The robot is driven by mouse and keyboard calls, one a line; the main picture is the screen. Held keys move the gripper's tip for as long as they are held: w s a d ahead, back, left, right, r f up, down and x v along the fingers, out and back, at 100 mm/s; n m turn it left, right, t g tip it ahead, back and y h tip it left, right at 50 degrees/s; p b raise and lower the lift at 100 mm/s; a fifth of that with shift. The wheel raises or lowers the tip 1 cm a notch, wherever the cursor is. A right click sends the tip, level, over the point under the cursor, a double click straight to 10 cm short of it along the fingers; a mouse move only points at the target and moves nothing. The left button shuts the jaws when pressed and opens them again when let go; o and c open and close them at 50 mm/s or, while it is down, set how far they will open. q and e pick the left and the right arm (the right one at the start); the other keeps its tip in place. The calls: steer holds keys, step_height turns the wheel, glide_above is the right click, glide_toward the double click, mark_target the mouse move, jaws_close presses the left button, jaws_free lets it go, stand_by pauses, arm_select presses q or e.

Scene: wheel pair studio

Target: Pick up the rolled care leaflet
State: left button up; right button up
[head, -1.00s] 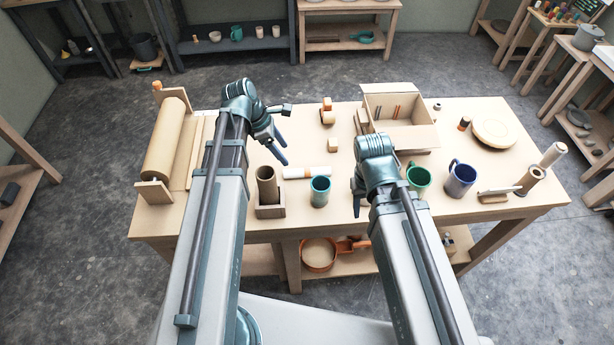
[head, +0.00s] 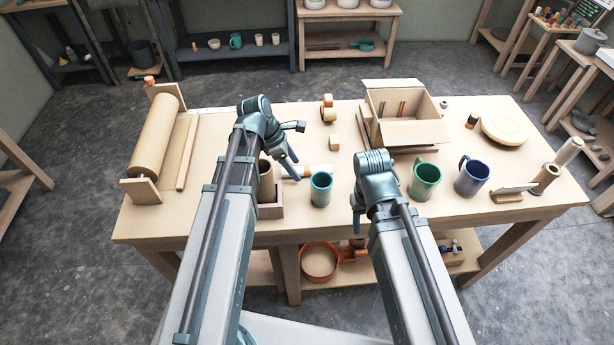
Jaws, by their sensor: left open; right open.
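A white roll with an orange band (head: 318,170), which looks like the rolled care leaflet, lies on the table just behind a teal cup (head: 321,190). The cup hides part of its near side. My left gripper (head: 290,168) is open and empty at the left end of the roll, and its fingers hide part of that end. I cannot tell whether they touch it. My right gripper (head: 357,216) is open and empty near the table's front edge, to the right of the teal cup.
A wooden holder with a brown tube (head: 267,182) stands left of the teal cup. A green mug (head: 424,181) and a blue mug (head: 472,177) stand at right. An open cardboard box (head: 410,131) is behind them. A large paper roll (head: 157,138) lies at left.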

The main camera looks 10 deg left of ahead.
arm_select(q)
steer(key=shift+w+d+f, duration=0.1)
steer(key=shift+d+f, duration=0.1)
steer(key=shift+f, duration=0.45)
arm_select(e)
steer(key=shift+f, duration=0.65)
arm_select(q)
steer(key=shift+r, duration=0.1)
arm_select(e)
steer(key=shift+r, duration=0.1)
arm_select(q)
jaws_close()
steer(key=shift+r, duration=0.15)
arm_select(e)
steer(key=shift+r, duration=0.1)
